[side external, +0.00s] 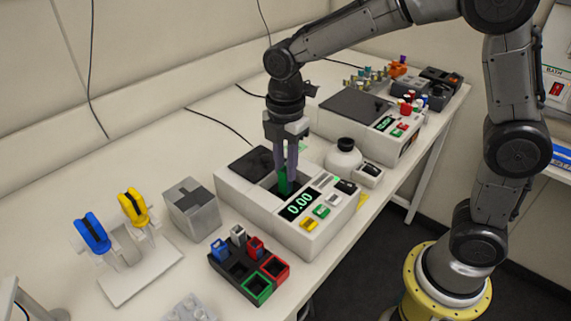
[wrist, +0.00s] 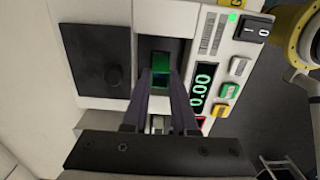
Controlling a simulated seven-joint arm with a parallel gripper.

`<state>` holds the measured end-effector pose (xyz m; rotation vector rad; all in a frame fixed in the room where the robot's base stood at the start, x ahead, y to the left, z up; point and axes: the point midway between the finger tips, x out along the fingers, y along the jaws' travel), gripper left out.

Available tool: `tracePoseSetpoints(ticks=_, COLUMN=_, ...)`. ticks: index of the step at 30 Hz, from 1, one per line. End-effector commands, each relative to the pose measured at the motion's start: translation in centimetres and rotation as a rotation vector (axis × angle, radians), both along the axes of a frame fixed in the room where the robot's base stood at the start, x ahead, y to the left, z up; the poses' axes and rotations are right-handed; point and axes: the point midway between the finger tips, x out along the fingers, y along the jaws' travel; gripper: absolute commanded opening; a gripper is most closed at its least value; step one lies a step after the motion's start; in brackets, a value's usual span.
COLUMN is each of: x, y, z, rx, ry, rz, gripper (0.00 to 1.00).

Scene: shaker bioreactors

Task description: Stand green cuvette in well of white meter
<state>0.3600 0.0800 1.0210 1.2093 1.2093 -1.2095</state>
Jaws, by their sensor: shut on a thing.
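The green cuvette (side external: 283,181) is upright between the fingers of my gripper (side external: 288,165), which is shut on it. In the side view it is at the dark well area of the white meter (side external: 255,207), whose display reads 0.00. In the wrist view the cuvette (wrist: 160,75) shows between my fingertips (wrist: 160,85), over the dark well opening (wrist: 157,50). Its lower end is hidden, so I cannot tell how deep it sits in the well. The meter's dark lid (side external: 251,160) is beside the well.
A dark rack (side external: 240,270) with blue, white and red cuvettes and colored-rim slots stands in front. A grey block (side external: 190,207) and a stand with blue and yellow clips (side external: 130,255) are at left. A white bottle (side external: 343,160) and a second meter (side external: 350,115) stand behind.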

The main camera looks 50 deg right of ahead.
Motion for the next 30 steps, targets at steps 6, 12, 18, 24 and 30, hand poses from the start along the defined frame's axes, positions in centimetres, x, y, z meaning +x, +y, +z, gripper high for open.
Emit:
tracePoseSetpoints(ticks=6, x=0.0, y=0.0, z=-0.1, rx=0.000, ry=0.000, rz=0.000, gripper=0.00)
tracePoseSetpoints(ticks=12, x=0.0, y=0.0, z=-0.3, rx=0.000, ry=-0.001, rz=0.000, gripper=0.00)
tracePoseSetpoints(ticks=18, x=0.0, y=0.0, z=-0.6, rx=0.000, ry=0.000, rz=0.000, gripper=0.00)
tracePoseSetpoints(ticks=24, x=0.0, y=0.0, z=-0.9, rx=0.000, ry=0.000, rz=0.000, gripper=0.00)
tracePoseSetpoints(ticks=30, x=0.0, y=0.0, z=-1.2, rx=0.000, ry=0.001, rz=0.000, gripper=0.00)
